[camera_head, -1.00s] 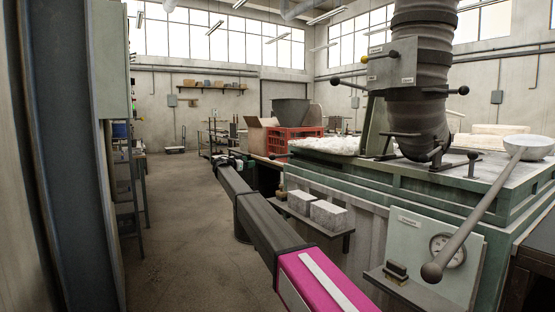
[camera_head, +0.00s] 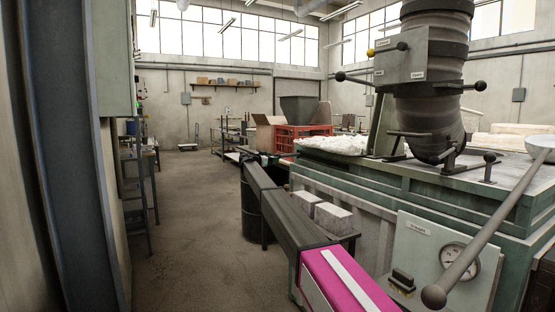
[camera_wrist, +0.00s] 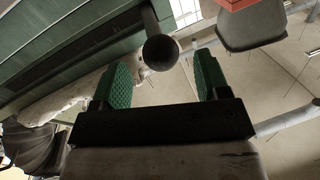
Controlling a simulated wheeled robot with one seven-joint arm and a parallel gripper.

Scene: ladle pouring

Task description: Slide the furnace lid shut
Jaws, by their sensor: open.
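The furnace (camera_head: 345,165), a green-framed block with a pale front, fills the right of the head view. Which part of its top is the lid is hard to tell there. In the wrist view my gripper (camera_wrist: 160,85) is open, with green pads on both fingers. A black ball knob on a rod (camera_wrist: 160,50) shows between the fingers, seemingly beyond them, with no visible contact. A green ribbed furnace side (camera_wrist: 60,55) lies at upper left of that view. In the head view my arm reaches forward along the furnace's left side; the gripper is too small to make out.
A dark flue pipe (camera_head: 433,90) with ball-ended levers stands on the furnace. A long-handled ladle (camera_head: 490,235) lies across the right side. Pale bricks (camera_head: 332,216) sit on a side shelf. A red crate (camera_head: 290,138) stands behind. The floor aisle (camera_head: 190,220) at left is clear.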

